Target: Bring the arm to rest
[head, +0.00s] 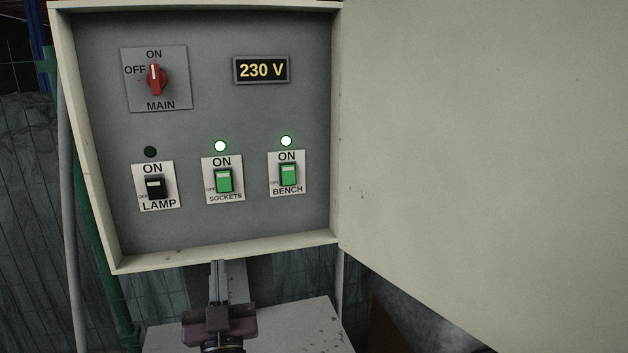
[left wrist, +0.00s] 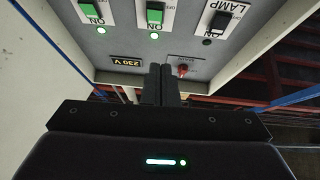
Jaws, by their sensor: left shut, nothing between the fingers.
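My left gripper (head: 218,268) is shut and empty, just below the bottom edge of the panel box (head: 220,254) in the head view. In the left wrist view its closed fingers (left wrist: 161,84) point toward the panel, which appears upside down. The red main switch (head: 155,78) has its white mark pointing up to ON. The sockets switch (head: 223,181) and bench switch (head: 288,174) are green with lit lights above. The lamp switch (head: 155,187) is black and its light (head: 150,151) is dark. The display (head: 262,70) reads 230 V. My right gripper is out of view.
A large open door (head: 490,130) fills the right side, hinged at the box's right edge. A pale worn surface (head: 290,325) lies below the box. A grey pole (head: 72,200) and a green pole (head: 108,250) stand at left, with mesh fencing behind.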

